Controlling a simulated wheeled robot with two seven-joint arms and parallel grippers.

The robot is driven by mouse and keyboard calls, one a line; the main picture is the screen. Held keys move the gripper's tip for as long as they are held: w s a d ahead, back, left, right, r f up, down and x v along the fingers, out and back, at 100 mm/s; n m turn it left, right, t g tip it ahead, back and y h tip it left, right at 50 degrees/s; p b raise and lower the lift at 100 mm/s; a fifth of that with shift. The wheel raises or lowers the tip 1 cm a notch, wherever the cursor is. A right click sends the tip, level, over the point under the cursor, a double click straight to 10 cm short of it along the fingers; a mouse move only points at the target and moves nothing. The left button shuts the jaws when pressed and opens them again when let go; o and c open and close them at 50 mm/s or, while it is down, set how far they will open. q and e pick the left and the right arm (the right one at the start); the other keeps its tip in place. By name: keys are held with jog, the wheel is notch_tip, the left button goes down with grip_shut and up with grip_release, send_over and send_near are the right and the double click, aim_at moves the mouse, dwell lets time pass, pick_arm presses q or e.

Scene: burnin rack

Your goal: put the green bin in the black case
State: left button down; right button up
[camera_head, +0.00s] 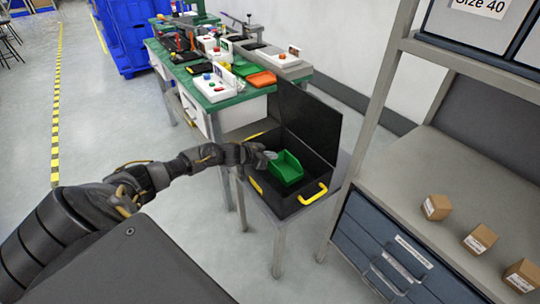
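The green bin (287,170) is within the walls of the open black case (312,172), towards its middle. I cannot tell whether it rests on the case floor. The case has yellow handles and its lid (308,122) stands raised at the back. My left gripper (268,156) reaches over the case's left side and is at the bin's left edge. Its fingers are small and dark here, so I cannot tell whether they are open or closed on the bin's rim. My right gripper is not in view.
The case stands on a small grey table (279,238). Behind is a green-topped workbench (228,98) with control boxes and tools. At right, a grey rack shelf (415,165) holds small cardboard boxes (437,207) above blue drawers (385,250). Open floor lies at left.

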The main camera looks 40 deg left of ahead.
pick_arm(q)
jog(key=shift+f, duration=0.6)
jog(key=c, duration=1.6)
grip_release()
jog(key=shift+c, duration=0.2)
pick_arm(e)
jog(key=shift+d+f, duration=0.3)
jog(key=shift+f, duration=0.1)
pick_arm(q)
jog(key=shift+r, duration=0.35)
jog(key=r+p+v, duration=0.1)
jog(key=v, duration=1.1)
jog(key=shift+d+r, duration=0.15)
jog(key=shift+d, duration=0.15)
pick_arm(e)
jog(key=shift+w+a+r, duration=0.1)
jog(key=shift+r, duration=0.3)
pick_arm(q)
jog(key=shift+p, duration=0.3)
